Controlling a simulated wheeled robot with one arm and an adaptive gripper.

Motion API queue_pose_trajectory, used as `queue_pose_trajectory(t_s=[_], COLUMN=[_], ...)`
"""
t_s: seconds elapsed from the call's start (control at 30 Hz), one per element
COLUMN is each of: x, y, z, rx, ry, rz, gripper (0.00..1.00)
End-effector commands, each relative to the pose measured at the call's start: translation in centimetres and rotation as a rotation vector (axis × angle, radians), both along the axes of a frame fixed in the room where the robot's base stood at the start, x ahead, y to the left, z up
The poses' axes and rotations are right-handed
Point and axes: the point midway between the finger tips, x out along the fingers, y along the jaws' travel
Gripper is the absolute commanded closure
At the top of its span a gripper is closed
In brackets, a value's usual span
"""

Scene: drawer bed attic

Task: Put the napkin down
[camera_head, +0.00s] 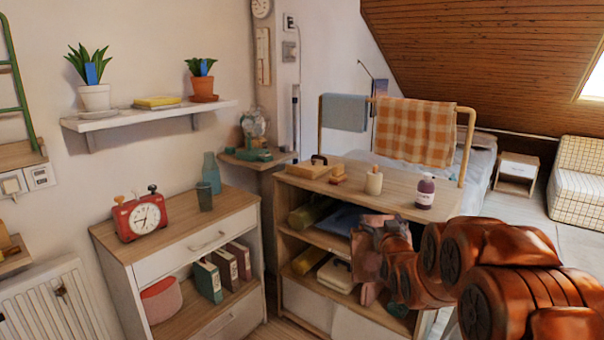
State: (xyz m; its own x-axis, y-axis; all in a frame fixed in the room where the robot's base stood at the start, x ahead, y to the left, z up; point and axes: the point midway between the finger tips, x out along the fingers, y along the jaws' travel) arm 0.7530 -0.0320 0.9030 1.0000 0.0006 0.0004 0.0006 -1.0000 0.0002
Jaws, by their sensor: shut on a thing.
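My orange arm reaches in from the lower right, and my gripper (378,248) is at its end, in front of the open shelves of the wooden cabinet (303,196). A pinkish, cloth-like napkin (366,262) shows at the gripper, which is shut on it. Part of the napkin is hidden by the gripper and arm. I cannot tell whether it touches the shelf behind it.
The cabinet top holds a cream bottle (374,180), a purple bottle (425,192) and small wooden items. A checkered cloth (415,130) and a blue cloth (345,112) hang on a rail behind. A dresser (178,245) with a red clock (140,216) stands left.

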Motion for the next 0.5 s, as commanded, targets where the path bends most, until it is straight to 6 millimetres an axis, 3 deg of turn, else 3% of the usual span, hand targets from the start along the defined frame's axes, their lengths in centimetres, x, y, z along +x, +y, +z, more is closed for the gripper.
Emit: queue_pose_trajectory(t_s=[0.03,0.5], x=[0.0,0.0], y=[0.0,0.0], z=[1.9,10.4], rx=[0.000,0.000], ry=[0.000,0.000], rz=[0.000,-0.001], gripper=[0.75,0.75])
